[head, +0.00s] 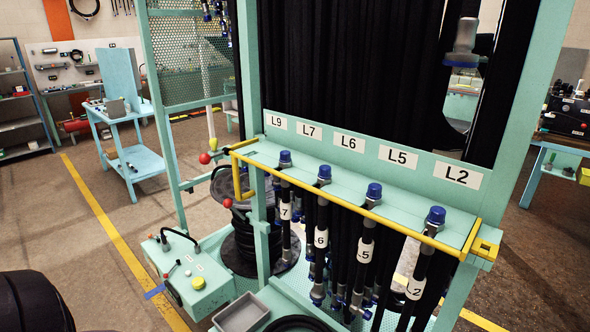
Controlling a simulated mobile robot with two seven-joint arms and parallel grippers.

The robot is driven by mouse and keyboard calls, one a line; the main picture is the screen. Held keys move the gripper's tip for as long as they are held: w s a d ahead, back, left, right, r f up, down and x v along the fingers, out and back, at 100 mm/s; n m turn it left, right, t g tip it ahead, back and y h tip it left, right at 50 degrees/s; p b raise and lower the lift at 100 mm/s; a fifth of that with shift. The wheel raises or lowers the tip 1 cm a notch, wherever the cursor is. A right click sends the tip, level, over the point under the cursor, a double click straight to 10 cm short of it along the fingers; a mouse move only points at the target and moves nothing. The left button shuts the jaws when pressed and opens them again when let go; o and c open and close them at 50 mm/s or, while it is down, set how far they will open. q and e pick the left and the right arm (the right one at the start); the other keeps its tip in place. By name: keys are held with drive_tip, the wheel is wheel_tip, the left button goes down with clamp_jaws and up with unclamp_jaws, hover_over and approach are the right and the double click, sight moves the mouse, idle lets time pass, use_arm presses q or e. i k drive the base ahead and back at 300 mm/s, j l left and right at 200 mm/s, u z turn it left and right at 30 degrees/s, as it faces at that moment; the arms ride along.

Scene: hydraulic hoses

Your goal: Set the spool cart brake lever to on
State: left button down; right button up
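A teal hose rack or cart (352,172) fills the middle and right of the head view. A black spool (240,262) stands low behind its left post. One red ball knob (205,158) sits at the left end of the yellow rail. A second red ball knob (228,203) is lower, beside the spool. I cannot tell which of these is the brake lever or read any on/off marking. Neither of my grippers is in view.
Hoses tagged 7, 6, L5 and L2 hang with blue caps (374,190) below matching labels. A grey tray (240,313) lies at the rack's base. A black rounded object (32,303) is at the lower left.

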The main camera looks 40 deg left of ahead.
sight(227, 203)
drive_tip(key=u, duration=2.4)
